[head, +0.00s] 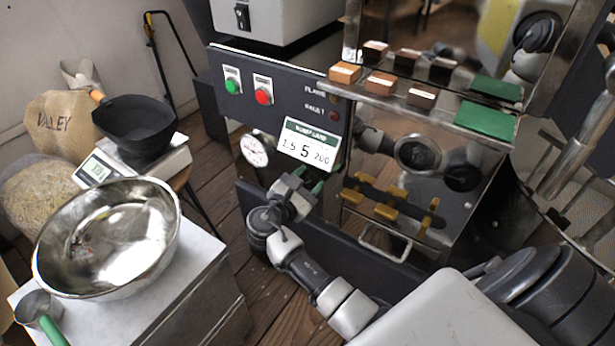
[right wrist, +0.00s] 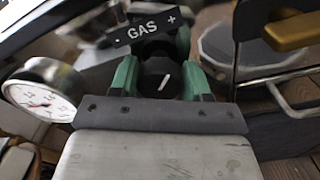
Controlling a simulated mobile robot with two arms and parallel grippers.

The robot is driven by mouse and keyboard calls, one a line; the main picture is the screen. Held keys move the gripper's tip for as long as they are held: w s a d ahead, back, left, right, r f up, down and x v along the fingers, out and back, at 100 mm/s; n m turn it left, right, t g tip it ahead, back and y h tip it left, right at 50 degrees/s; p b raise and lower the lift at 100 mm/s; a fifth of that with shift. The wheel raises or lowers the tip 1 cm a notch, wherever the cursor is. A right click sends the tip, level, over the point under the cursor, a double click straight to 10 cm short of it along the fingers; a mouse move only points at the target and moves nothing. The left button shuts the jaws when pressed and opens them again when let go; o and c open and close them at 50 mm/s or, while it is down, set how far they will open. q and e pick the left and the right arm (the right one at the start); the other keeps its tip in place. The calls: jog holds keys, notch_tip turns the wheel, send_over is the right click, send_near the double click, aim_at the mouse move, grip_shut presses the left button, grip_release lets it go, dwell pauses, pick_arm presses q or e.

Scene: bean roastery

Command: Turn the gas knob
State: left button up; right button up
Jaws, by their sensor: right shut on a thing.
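The gas knob (right wrist: 155,78) is round and black with a short white mark that leans up and to the right. It sits under a black GAS plate (right wrist: 151,29) with minus at the left and plus at the right. My right gripper (head: 315,182) reaches the front of the roaster below the number card. In the right wrist view its two green fingertips (right wrist: 160,80) lie on either side of the knob and are shut on it. In the head view the knob is hidden by the gripper and the card. My left gripper is not in view.
A white dial gauge (head: 254,151) is left of my gripper. The number card (head: 308,144) hangs just above it. A steel bowl (head: 107,238) stands on a table at the left.

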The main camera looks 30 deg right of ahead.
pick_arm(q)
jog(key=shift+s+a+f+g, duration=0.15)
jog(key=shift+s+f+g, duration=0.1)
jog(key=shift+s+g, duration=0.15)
pick_arm(e)
jog(key=shift+m, duration=0.8)
jog(key=o, duration=0.9)
jog(key=shift+s+a, duration=0.1)
jog(key=shift+a, duration=0.1)
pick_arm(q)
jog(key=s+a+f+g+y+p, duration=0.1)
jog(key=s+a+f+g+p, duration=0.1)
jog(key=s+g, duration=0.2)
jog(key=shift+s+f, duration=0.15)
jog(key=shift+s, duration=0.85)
pick_arm(e)
jog(key=v, duration=1)
jog(key=shift+a, duration=0.2)
jog(key=shift+s+d+f, duration=0.1)
